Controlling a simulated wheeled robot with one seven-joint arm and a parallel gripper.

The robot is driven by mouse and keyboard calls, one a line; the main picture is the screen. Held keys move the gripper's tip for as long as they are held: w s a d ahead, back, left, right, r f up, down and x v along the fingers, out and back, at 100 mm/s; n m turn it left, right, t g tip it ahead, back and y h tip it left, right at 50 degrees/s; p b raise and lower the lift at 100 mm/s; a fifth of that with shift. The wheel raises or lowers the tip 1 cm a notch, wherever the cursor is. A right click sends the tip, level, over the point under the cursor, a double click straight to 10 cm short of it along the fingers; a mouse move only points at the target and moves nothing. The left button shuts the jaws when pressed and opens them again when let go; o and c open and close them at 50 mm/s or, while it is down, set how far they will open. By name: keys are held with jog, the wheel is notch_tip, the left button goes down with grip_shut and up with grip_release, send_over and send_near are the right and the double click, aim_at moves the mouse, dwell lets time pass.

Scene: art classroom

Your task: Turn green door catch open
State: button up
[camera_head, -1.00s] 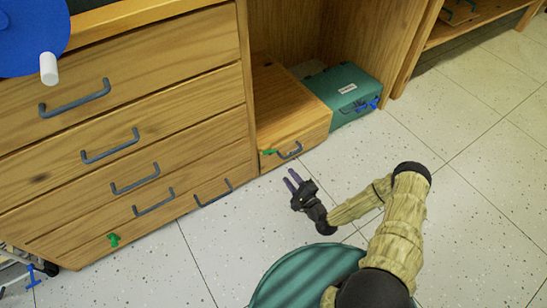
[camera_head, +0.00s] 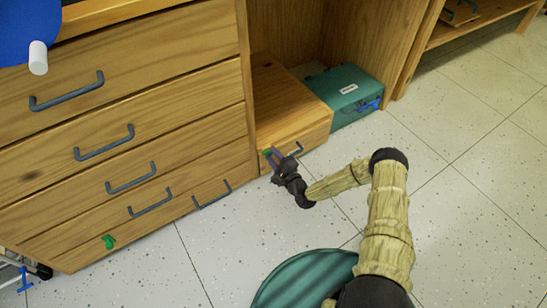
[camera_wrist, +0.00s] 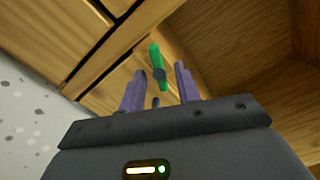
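A small green catch (camera_head: 266,152) sits on the front of a low wooden box (camera_head: 290,107), beside the box's dark handle (camera_head: 294,150). My gripper (camera_head: 272,156) is at that front, its purple fingers close to the catch and partly covering it. In the wrist view, the green catch (camera_wrist: 155,60) shows as an upright, slightly tilted bar with a dark round pivot. The fingers of my gripper (camera_wrist: 160,70) are open, one on each side of the bar. I cannot tell whether either finger touches it.
A wooden drawer cabinet (camera_head: 150,60) with dark handles stands to the left. A teal case (camera_head: 345,87) with a blue catch (camera_head: 373,104) is right of the box. The speckled tile floor (camera_head: 470,190) is clear on the right.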

grip_shut()
jog(key=n+p, duration=0.1)
jog(key=n, duration=0.2)
jog(key=shift+r, duration=0.15)
jog(key=shift+n+p, duration=0.6)
jog(key=shift+n, duration=0.5)
grip_release()
